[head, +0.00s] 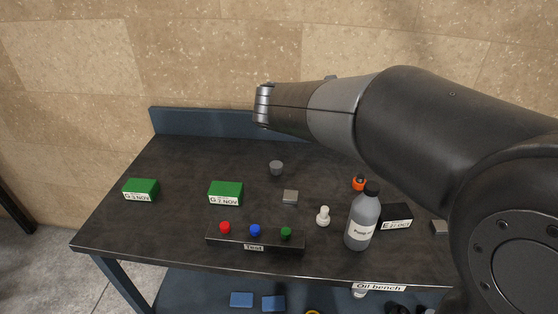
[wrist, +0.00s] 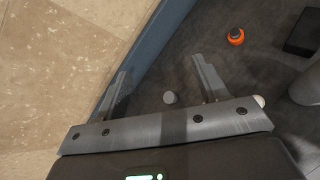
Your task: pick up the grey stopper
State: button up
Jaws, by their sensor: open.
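The grey stopper (head: 276,168) is a small round dark grey piece standing on the dark bench top, behind the middle. It also shows in the wrist view (wrist: 169,98), between the two finger lines and nearer the palm in the picture. My gripper (wrist: 160,64) is open, with its fingers spread wide and nothing held between them. In the head view my arm reaches in from the right and its end hangs above the back of the bench, up from the stopper. The fingers cannot be made out there. The height gap to the stopper is hard to judge.
Green boxes (head: 226,191) stand left. A grey block (head: 290,198), a button box (head: 256,240) and a white stopper-like piece (head: 323,217) lie in front. A bottle (head: 362,222), an orange piece (head: 359,183) and a black box (head: 397,217) stand right. A raised blue edge (head: 210,122) runs behind.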

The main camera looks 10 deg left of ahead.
jog(key=w+a+f+n+t+y, duration=0.1)
jog(key=w+a+n, duration=0.1)
jog(key=a+n, duration=0.3)
jog(key=w+a+f+n+t+y, duration=0.1)
jog(key=w+a+f+n, duration=0.15)
jog(key=a, duration=0.45)
send_near(276, 165)
jog(key=shift+r+n, duration=0.25)
jog(key=shift+r, duration=0.15)
jog(key=shift+f, duration=0.3)
jog(key=x, duration=1)
jog(key=shift+w+f, duration=0.25)
jog(key=shift+f, duration=0.1)
jog(key=shift+c, duration=0.5)
jog(key=c, duration=0.9)
jog(key=shift+r, duration=0.15)
jog(key=shift+c, duration=0.2)
